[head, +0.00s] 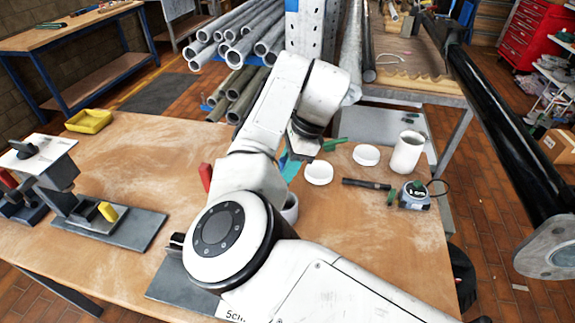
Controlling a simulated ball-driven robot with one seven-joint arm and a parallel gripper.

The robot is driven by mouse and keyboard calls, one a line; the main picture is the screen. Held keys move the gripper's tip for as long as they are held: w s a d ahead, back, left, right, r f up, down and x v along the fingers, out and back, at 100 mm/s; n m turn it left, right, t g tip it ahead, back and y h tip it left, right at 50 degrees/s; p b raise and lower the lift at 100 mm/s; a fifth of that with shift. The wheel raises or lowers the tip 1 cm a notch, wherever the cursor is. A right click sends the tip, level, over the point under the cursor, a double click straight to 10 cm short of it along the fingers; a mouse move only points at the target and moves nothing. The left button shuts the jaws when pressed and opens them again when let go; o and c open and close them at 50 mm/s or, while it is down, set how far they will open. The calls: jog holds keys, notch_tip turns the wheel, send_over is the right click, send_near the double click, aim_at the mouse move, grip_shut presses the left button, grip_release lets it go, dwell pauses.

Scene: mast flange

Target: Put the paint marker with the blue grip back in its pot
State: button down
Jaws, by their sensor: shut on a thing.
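My gripper (303,143) is at the end of the white arm, over the back middle of the wooden table. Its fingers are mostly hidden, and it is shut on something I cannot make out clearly. A blue-teal patch (291,166) shows just below it; I cannot tell whether this is the marker's blue grip. A white cylindrical pot (407,152) stands upright at the back right, apart from the gripper. Another pale round container (291,210) is mostly hidden behind my arm. I cannot tell which one is the marker's pot.
Two white round pieces (318,173) (366,155), a dark stick (366,184) and a tape measure (414,196) lie right. A green piece (334,144) lies behind. A grey fixture (110,226) and yellow tray (89,121) are left. A black pole (510,130) slants at right.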

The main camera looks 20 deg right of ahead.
aim_at(288, 185)
jog(key=shift+f+b, duration=1.75)
jog(key=shift+f, duration=0.35)
jog(key=c, duration=0.8)
grip_release()
jog(key=shift+r, duration=0.1)
